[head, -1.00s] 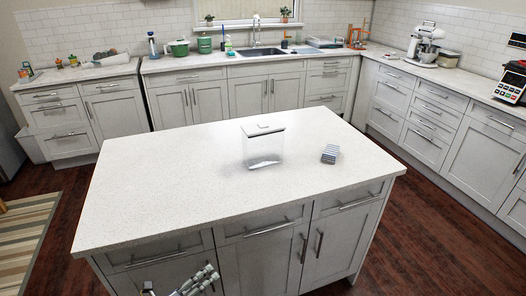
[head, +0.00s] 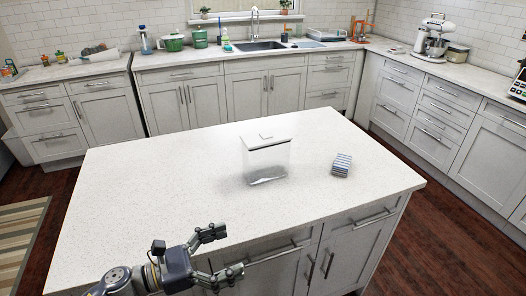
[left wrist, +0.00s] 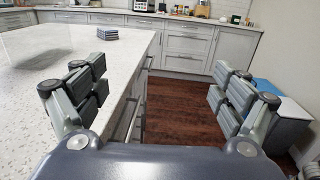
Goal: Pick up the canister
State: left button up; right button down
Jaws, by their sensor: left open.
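The canister (head: 266,163) is a clear, square-sided container with a white lid (head: 265,141). It stands upright on the white speckled island top (head: 150,190), near the middle. My left gripper (head: 226,254) is at the island's front edge, in front of the canister and to its left, well apart from it. Its two fingers are spread with nothing between them; they also show open in the left wrist view (left wrist: 158,95). The canister does not show in the left wrist view.
A small grey-blue striped block (head: 341,165) lies on the island to the right of the canister; it also shows in the left wrist view (left wrist: 107,33). The rest of the island top is clear. Counters with a sink (head: 262,46) and a stand mixer (head: 432,36) line the walls.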

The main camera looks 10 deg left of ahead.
aim_at(261, 165)
jog(key=i+j, duration=0.3)
jog(key=i, duration=0.15)
jog(key=i+j, duration=0.25)
jog(key=i, duration=0.25)
